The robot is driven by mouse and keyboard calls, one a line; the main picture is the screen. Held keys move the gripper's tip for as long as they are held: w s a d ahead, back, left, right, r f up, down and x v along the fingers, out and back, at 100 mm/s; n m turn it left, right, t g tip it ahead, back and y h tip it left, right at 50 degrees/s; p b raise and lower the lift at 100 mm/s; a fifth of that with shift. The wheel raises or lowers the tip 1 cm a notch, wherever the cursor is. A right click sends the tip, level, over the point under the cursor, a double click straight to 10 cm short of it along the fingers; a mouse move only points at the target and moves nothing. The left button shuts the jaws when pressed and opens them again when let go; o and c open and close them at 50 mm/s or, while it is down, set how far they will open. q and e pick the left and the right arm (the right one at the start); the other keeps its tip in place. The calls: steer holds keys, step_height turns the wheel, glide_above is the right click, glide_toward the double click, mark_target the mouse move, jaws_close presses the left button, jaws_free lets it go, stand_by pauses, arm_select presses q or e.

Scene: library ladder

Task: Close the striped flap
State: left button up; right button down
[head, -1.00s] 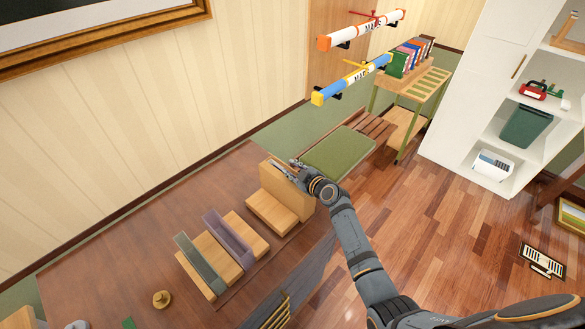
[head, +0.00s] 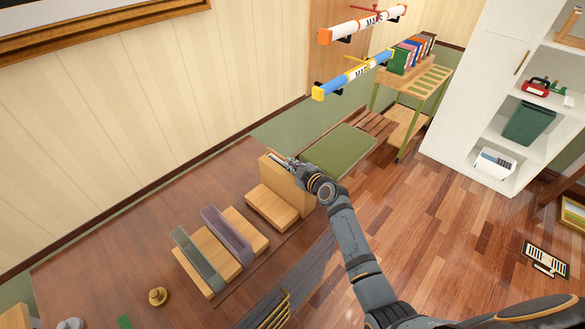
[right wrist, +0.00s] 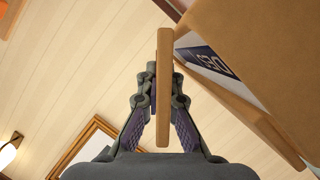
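On the brown table, a light-wood flap (head: 286,185) stands upright behind a wooden block (head: 271,208). I cannot make out stripes on it or on the flaps beside it. My right gripper (head: 281,160) is at this flap's top edge. In the right wrist view the flap (right wrist: 164,110) shows edge-on between the two fingers (right wrist: 165,82), which are closed in on both its sides. My left gripper is not in view.
A brass knob-like piece (head: 158,297) sits on the brown table (head: 110,255). A green-cushioned bench (head: 340,151) lies beyond the table's far end. A white shelf unit (head: 475,90) stands at right. In the right wrist view a brown box-like body with a label (right wrist: 205,62) is beside the fingers.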

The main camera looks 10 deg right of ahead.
steer(key=c, duration=1.6)
jaws_free()
steer(key=shift+o, duration=0.2)
